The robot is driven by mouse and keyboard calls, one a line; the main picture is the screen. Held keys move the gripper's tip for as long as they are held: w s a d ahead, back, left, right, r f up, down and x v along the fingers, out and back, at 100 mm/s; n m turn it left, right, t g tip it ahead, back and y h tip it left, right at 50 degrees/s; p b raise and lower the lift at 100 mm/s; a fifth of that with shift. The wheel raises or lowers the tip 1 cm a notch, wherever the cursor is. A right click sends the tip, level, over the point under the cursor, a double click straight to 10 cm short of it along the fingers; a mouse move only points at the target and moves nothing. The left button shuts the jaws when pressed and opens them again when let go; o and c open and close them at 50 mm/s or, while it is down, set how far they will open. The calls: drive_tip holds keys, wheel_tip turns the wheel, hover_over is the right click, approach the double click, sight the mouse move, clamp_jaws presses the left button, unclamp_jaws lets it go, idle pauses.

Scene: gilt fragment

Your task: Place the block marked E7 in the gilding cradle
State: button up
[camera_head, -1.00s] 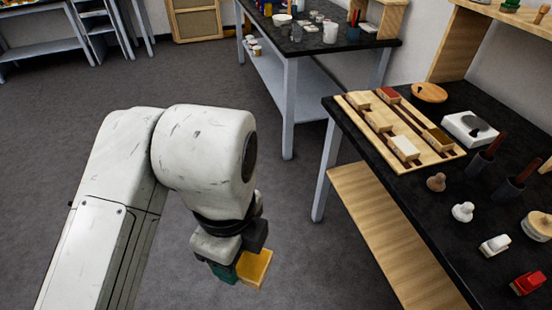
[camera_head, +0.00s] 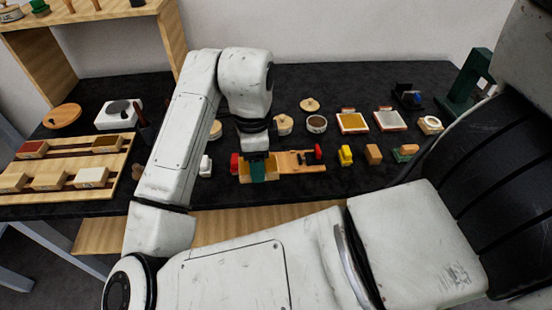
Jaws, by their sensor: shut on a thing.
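My gripper (camera_head: 258,171), with green fingers, is shut on a yellow-gold block (camera_head: 245,172) over the work table. The block shows on both sides of the near finger. I cannot read any mark on it, so E7 is not confirmed. A light wooden fixture with red knobs (camera_head: 296,161), which looks like the gilding cradle, lies at the gripper and extends to its right. The gripper hides part of it. I cannot tell whether the block is above the fixture or touching it.
A wooden rack (camera_head: 66,160) with several blocks lies at the left. Right of the fixture stand a yellow object (camera_head: 346,155), a tan block (camera_head: 373,154) and a green-and-tan piece (camera_head: 405,152). A white object (camera_head: 205,166) stands close left of the gripper. Trays and round pots stand behind.

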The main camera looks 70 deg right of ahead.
drive_tip(key=shift+s+d+m, duration=0.3)
drive_tip(key=shift+s+d, duration=0.5)
drive_tip(key=shift+d, duration=0.15)
drive_tip(key=d+f+p, duration=0.1)
drive_tip(key=d+f, duration=0.3)
drive_tip(key=d, duration=0.5)
hover_over(281, 162)
drive_tip(key=a, duration=0.1)
wheel_tip(281, 162, down, 5)
drive_tip(key=shift+r, duration=0.15)
drive_tip(key=shift+d+f, duration=0.35)
drive_tip(key=shift+f, duration=0.15)
drive_tip(key=shift+d+f+p, duration=0.1)
drive_tip(key=shift+f+p, duration=0.65)
drive_tip(key=shift+f, duration=0.9)
drive_tip(key=shift+f, duration=0.15)
drive_tip(key=o, duration=1.1)
drive_tip(key=shift+c, duration=0.2)
